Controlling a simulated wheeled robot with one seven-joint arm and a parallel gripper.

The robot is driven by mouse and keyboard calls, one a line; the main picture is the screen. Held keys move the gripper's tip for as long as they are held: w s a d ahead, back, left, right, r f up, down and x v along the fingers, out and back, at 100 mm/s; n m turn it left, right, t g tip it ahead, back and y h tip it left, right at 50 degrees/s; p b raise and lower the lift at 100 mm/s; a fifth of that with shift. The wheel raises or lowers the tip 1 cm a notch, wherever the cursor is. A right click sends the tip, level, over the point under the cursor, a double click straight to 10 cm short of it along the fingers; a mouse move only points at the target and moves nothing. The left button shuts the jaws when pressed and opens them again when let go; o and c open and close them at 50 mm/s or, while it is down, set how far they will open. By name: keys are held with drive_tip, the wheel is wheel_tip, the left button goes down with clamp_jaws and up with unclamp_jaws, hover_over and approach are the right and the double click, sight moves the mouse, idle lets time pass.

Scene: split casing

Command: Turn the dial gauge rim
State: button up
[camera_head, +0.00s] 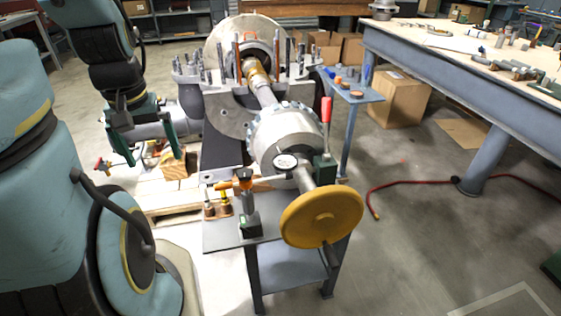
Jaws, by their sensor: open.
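The dial gauge (286,161) is small and round, with a white face and a dark rim. It sits in front of the big grey casing, just behind the yellow handwheel (321,216). An orange and black clamp arm on a green-footed stand (248,213) is to its left. My gripper (154,158) has green fingers that point down, spread apart. The gauge's fine markings are too small to read.
The casing and shaft (285,125) fill the middle, with upright studs behind. A red-handled lever (326,115) stands right of the gauge. A wooden pallet (165,205) lies at left. A red hose (415,184) crosses the open floor at right.

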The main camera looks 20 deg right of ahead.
drive_tip(key=w+d+n+g+h+p, duration=0.2)
drive_tip(key=w+d+n+p, duration=0.15)
drive_tip(key=d+n, duration=0.55)
drive_tip(key=n+g+h+p, duration=0.2)
drive_tip(key=n, duration=0.3)
approach(285, 160)
drive_tip(key=x, duration=0.7)
drive_tip(key=shift+s+d+f+p, duration=0.1)
drive_tip(key=shift+s+f+p, duration=0.1)
drive_tip(key=shift+p, duration=0.15)
drive_tip(key=c, duration=1.1)
drive_tip(key=shift+r+m, duration=0.1)
drive_tip(key=shift+m, duration=0.2)
